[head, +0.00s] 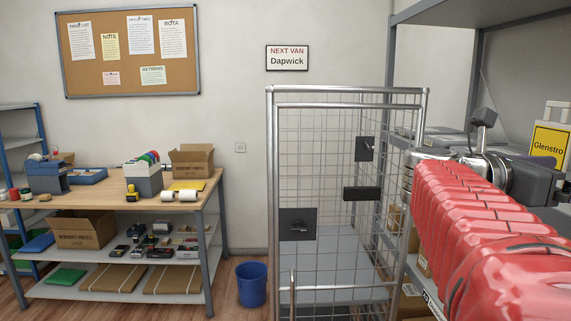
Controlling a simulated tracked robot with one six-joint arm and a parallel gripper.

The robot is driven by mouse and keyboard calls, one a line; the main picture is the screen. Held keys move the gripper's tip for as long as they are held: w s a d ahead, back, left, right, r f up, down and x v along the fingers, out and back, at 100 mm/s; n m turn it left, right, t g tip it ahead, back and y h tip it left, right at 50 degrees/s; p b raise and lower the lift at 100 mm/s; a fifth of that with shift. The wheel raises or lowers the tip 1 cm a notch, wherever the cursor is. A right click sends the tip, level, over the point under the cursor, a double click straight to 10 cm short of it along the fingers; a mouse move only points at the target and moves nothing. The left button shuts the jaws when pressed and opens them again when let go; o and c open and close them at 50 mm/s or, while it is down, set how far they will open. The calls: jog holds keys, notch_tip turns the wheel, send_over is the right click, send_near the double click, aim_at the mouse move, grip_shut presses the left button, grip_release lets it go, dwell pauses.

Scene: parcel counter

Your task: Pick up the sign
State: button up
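A yellow sign (550,142) with the word "Glenstro" and a pale frame with a handle-like top stands at the right edge. Its lower part is hidden behind the dark end of my arm. Another sign (287,58), white with a dark border, reads "NEXT VAN Dapwick" and hangs on the back wall. My gripper (537,183) is at the right, in front of the yellow sign's lower part in this view. Its fingers cannot be made out, and I cannot tell whether it touches the sign.
A wire roll cage (345,97) stands in the middle. Grey shelving (476,14) rises at the right, beside my arm. A workbench (120,180) with boxes, tape and tools is at the left. A blue bin (251,284) stands on the floor between bench and cage.

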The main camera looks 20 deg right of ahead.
jog(key=shift+x, duration=2.2)
jog(key=shift+f+x, duration=0.2)
jog(key=shift+x, duration=2.4)
jog(key=shift+c, duration=0.7)
jog(key=c, duration=1.1)
jog(key=shift+r, duration=0.1)
notch_tip(320, 180, up, 10)
jog(key=shift+f, duration=0.1)
